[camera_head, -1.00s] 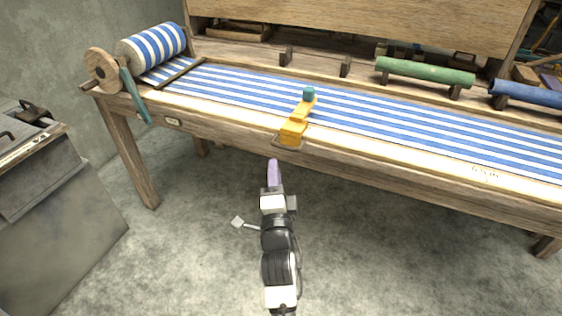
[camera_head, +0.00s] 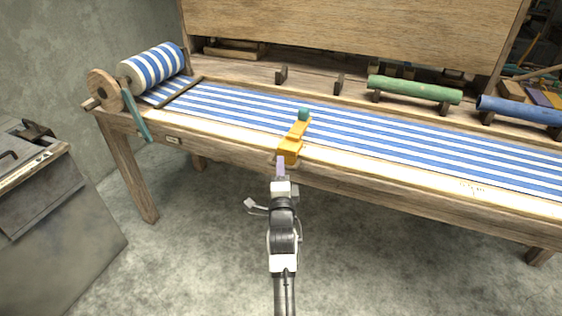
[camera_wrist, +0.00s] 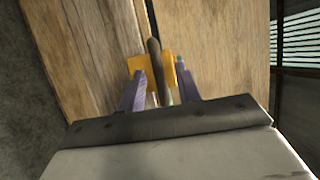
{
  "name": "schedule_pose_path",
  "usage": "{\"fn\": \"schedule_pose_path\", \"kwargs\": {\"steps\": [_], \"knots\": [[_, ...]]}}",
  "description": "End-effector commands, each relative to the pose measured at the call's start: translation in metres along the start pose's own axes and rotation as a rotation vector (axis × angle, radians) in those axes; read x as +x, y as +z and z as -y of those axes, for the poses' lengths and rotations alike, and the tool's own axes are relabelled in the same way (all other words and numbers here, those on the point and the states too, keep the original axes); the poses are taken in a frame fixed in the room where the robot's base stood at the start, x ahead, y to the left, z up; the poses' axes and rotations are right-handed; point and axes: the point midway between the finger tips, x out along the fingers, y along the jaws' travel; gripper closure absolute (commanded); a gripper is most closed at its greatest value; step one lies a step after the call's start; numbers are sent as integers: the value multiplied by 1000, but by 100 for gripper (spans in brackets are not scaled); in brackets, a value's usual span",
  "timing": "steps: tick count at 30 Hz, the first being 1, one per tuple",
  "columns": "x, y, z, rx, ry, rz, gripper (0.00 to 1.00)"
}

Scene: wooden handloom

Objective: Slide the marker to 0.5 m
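The orange marker (camera_head: 289,147) sits on the front rail of the loom and reaches back over the striped cloth to a teal knob (camera_head: 303,114). In the wrist view, orange parts of the marker (camera_wrist: 139,65) show on both sides of a dark bar (camera_wrist: 154,58), just beyond my fingertips. My gripper (camera_head: 281,163) is at the front of the marker, close to it. In the wrist view its two purple fingers (camera_wrist: 160,80) are apart, one to each side of the dark bar. Whether they touch anything is unclear.
The loom's wooden front rail (camera_head: 400,192) runs left to right, with small unreadable markings (camera_head: 472,187) at right. A striped cloth roll (camera_head: 152,69) with a teal lever (camera_head: 137,118) is at left. Green (camera_head: 415,89) and blue (camera_head: 520,109) rollers lie behind. A grey cabinet (camera_head: 50,205) stands at left.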

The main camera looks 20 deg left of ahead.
Motion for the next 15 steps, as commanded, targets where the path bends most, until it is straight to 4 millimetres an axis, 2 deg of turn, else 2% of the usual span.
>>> {"fn": "schedule_pose_path", "kwargs": {"steps": [6,15], "knots": [[16,0,0,-1,0,-1,66],[18,0,0,-1,0,0,66]]}}
